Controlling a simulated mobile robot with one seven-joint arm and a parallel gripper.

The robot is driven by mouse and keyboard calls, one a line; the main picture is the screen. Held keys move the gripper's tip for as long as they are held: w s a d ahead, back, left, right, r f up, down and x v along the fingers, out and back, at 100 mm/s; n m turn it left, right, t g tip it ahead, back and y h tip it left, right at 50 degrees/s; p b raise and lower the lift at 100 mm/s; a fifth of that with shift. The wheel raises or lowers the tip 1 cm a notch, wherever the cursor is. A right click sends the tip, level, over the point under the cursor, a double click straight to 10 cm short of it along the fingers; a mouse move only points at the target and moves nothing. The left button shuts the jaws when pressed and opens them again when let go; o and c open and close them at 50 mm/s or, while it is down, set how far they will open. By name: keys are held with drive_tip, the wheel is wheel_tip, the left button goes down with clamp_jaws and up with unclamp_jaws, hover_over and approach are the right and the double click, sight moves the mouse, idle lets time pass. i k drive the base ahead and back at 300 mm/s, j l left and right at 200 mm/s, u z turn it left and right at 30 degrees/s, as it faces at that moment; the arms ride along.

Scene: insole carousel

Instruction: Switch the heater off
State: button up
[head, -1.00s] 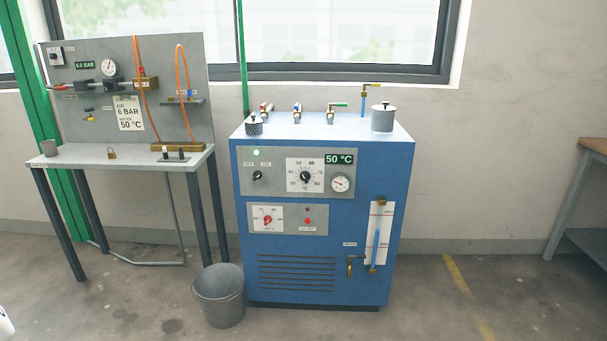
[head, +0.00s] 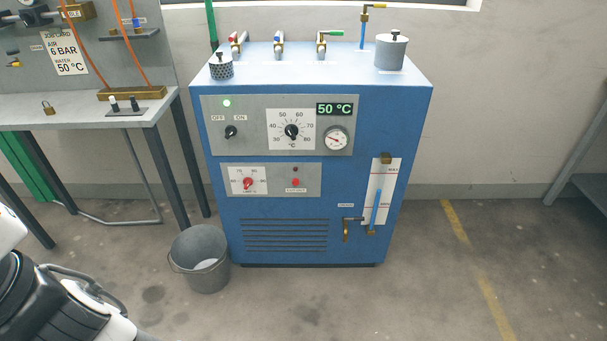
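The heater is a blue cabinet (head: 310,205) standing in the middle of the head view. Its upper grey panel (head: 255,143) carries a black OFF/ON knob (head: 231,132). The knob's pointer looks turned toward ON. A green lamp (head: 227,103) above it is lit. To the right are a black temperature dial (head: 292,132), a lit display (head: 335,109) reading 50 °C and a round gauge (head: 336,138). A lower panel holds a red knob (head: 248,183) and a red button (head: 295,182). Part of my arm shows at the lower left; my gripper is not in view.
A grey bucket (head: 200,262) stands on the floor at the cabinet's left front. A workbench (head: 75,108) with a pegboard is at the left. Valves and a grey pot (head: 391,52) sit on the cabinet top. The floor in front and right is clear.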

sight(230, 131)
drive_tip(key=i+l+u, duration=0.1)
drive_tip(key=u, duration=0.3)
drive_tip(key=i+l+u, duration=0.15)
drive_tip(key=u, duration=0.2)
drive_tip(key=i+l+u, duration=0.1)
drive_tip(key=l+u, duration=0.15)
drive_tip(key=u, duration=0.15)
